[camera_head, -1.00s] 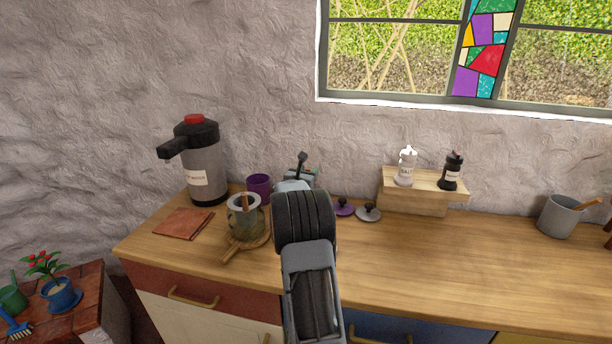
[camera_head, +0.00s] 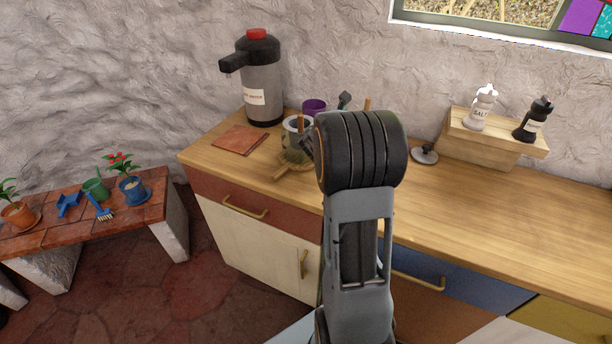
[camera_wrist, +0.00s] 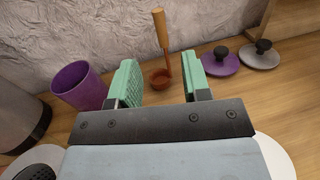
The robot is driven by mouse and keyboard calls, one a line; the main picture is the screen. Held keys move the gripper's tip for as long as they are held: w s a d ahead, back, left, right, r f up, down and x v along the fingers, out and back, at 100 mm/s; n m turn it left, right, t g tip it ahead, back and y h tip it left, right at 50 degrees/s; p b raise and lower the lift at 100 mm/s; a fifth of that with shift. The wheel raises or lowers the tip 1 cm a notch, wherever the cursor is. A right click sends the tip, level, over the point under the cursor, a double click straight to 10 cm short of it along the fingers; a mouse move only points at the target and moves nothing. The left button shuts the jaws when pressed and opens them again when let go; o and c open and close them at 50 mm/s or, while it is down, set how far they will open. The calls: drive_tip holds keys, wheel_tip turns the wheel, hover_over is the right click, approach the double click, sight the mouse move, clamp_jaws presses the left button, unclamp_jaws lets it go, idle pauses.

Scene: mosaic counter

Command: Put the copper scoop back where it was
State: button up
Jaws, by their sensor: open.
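The copper scoop (camera_wrist: 159,79) shows in the wrist view, its small bowl low at the counter and its wooden handle (camera_wrist: 160,28) pointing up. It appears between and beyond the fingertips of my gripper (camera_wrist: 162,83). My gripper is open, with green pads apart and nothing between them that I can see held. In the head view only a wooden handle tip (camera_head: 367,103), likely the scoop's, shows above my arm. My arm hides the scoop's bowl and most of my gripper there.
A purple cup (camera_wrist: 78,86) stands left of my gripper. A purple lid (camera_wrist: 220,62) and a grey lid (camera_wrist: 259,55) lie to the right.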

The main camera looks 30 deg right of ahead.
drive_tip(key=s+a+f+m+g+y, duration=0.1)
drive_tip(key=s+a+m+y, duration=0.4)
drive_tip(key=a, duration=0.6)
drive_tip(key=s+a+f+m+g+y, duration=0.1)
drive_tip(key=s+a+f+m+y, duration=0.3)
drive_tip(key=a+m, duration=0.5)
drive_tip(key=s+a+f+m+g+y, duration=0.1)
drive_tip(key=s+a+f+m+y, duration=0.1)
drive_tip(key=s+a+m+y, duration=0.6)
drive_tip(key=s+a, duration=0.2)
drive_tip(key=a, duration=0.4)
drive_tip(key=shift+a+f, duration=0.3)
drive_tip(key=shift+f, duration=0.05)
